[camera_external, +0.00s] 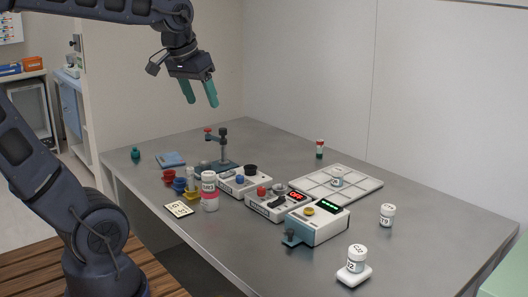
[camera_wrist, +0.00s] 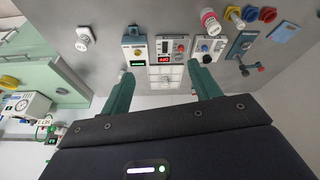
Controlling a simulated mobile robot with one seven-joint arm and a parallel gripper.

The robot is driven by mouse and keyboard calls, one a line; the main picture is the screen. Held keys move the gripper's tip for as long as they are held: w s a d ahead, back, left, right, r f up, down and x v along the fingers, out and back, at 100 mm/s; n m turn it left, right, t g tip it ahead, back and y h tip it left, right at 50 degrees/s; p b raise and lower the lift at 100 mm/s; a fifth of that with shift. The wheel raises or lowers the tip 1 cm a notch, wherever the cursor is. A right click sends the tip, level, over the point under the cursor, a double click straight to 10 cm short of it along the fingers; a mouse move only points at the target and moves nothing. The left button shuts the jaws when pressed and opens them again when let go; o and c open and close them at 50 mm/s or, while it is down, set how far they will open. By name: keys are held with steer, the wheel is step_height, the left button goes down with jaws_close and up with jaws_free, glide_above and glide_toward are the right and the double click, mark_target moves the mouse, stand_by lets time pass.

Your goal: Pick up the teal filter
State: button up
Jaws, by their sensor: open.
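A small teal piece (camera_external: 135,153), which looks like the teal filter, stands at the far left of the grey table (camera_external: 420,222) in the external view. I cannot make it out in the wrist view. My gripper (camera_external: 202,102) has two teal fingers pointing down, apart with nothing between them. It is high above the back of the table, to the right of the teal piece and well clear of it. In the wrist view, my open gripper (camera_wrist: 163,85) shows the table and several devices beyond its fingers.
A blue pad (camera_external: 170,159) lies just right of the teal piece. A dark stand (camera_external: 223,150), coloured cups, a pink-and-white bottle (camera_external: 210,190) and several box devices fill the middle. A white tray (camera_external: 365,182) and white-lidded jars are to the right.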

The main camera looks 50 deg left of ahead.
steer(key=w+a+r+n+g, duration=0.1)
steer(key=w+a+n, duration=0.3)
steer(key=w+a, duration=0.75)
steer(key=w+a+n+g, duration=0.1)
steer(key=w+a+n, duration=0.2)
steer(key=w+a, duration=0.85)
steer(key=a+f+n, duration=0.3)
steer(key=a+f, duration=0.1)
steer(key=a, duration=0.9)
steer(key=a+f+n, duration=0.2)
steer(key=a+f, duration=0.2)
steer(key=a, duration=0.8)
steer(key=n+g, duration=0.2)
steer(key=n, duration=0.5)
glide_toward(134, 149)
steer(key=a, duration=0.1)
steer(key=shift+w+a+f, duration=0.1)
steer(key=shift+w+a, duration=0.05)
steer(key=shift+w, duration=0.1)
step_height(134, 149, down, 10)
steer(key=shift+f, duration=0.1)
